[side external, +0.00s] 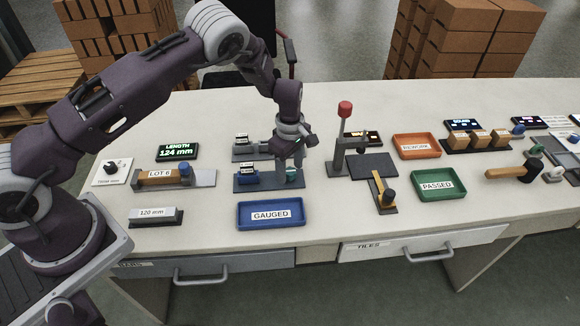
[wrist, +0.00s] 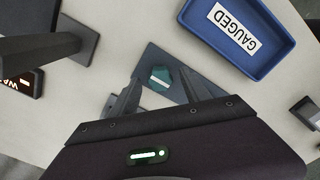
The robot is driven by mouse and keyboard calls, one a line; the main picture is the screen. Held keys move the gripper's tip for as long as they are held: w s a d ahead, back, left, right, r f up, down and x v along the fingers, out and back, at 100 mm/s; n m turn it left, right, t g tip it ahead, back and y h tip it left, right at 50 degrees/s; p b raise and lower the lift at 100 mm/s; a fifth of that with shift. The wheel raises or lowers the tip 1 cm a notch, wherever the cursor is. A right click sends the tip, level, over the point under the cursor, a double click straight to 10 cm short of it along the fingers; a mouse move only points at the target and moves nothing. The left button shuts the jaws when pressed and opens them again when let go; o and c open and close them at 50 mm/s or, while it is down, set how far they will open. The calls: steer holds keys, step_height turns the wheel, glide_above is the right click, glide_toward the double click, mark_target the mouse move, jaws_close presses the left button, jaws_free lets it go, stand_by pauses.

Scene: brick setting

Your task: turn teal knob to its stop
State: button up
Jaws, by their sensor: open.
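The teal knob (wrist: 161,78) with a pale line across its top sits on a dark base plate (wrist: 150,60). In the side external view the knob (side external: 292,176) shows at the right end of a dark fixture with a blue block (side external: 248,179), partly hidden by my gripper. My gripper (side external: 290,161) is above the knob, pointing down. In the wrist view my gripper (wrist: 160,82) is open, with one finger on each side of the knob and gaps visible between. Whether the fingertips are level with the knob is hard to tell.
A blue GAUGED tray (side external: 271,226) lies in front of the fixture. A similar fixture (side external: 246,152) stands behind it. A lever with a red top (side external: 344,110) rises to the right. Orange (side external: 417,158) and green (side external: 466,195) trays lie farther right.

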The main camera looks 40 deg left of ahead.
jaws_close()
steer(key=shift+m, duration=0.3)
steer(key=m, duration=0.4)
steer(key=shift+m, duration=0.3)
steer(key=m, duration=0.4)
steer(key=shift+m, duration=0.3)
steer(key=m, duration=0.4)
steer(key=shift+m, duration=2.6)
